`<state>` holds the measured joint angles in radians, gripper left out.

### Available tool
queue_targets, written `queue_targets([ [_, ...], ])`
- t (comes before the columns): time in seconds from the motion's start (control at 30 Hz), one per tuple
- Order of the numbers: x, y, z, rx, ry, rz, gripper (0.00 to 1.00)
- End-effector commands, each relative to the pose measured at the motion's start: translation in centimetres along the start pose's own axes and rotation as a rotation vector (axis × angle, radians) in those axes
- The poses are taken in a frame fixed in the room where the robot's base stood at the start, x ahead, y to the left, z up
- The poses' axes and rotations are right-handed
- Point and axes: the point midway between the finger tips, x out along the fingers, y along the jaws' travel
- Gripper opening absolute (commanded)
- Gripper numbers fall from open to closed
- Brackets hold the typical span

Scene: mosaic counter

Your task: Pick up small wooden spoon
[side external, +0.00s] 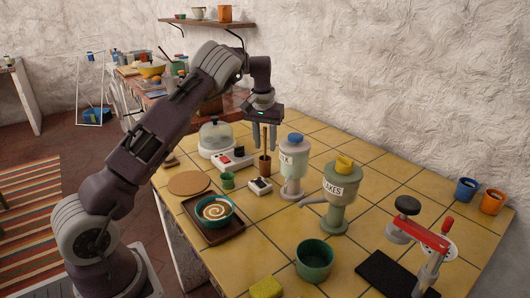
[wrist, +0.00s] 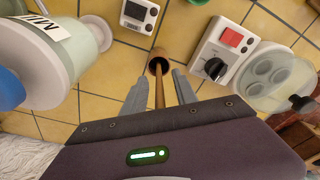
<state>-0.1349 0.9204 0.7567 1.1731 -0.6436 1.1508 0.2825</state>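The small wooden spoon (wrist: 160,92) is a thin tan stick in the wrist view. It stands upright with its lower end in a small brown cup (wrist: 158,63). In the side view the spoon (side external: 263,138) rises from the brown cup (side external: 263,166) on the tiled counter. My gripper (side external: 264,148) points down above the cup, with the spoon between its fingers. In the wrist view my gripper (wrist: 159,84) is open, with a visible gap on each side of the spoon. The spoon's lower end is hidden in the cup, and its upper end is hidden by the gripper body.
A milk dispenser (side external: 293,172) stands close right of the cup. A control box with a red switch (side external: 232,158) and a small grey device (side external: 260,186) are nearby. A glass-domed appliance (side external: 215,138) stands behind left. A tray with a swirl-filled bowl (side external: 212,228) lies in front.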

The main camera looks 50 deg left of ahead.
Motion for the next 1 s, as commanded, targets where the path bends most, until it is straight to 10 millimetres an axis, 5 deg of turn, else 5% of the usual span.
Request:
queue_targets([
  [0.1,1.6,0.0,0.0,0.0,-0.001,0.0,0.34],
  [0.33,1.8,0.0,0.0,0.001,0.001,0.001,0.34],
  [0.5,1.8,0.0,0.0,0.0,0.001,0.001,0.01],
  [0.87,1.7,0.0,0.0,0.0,0.001,0.001,0.0],
  [1.0,-0.3,0.0,-0.4,0.002,0.006,0.003,0.0],
])
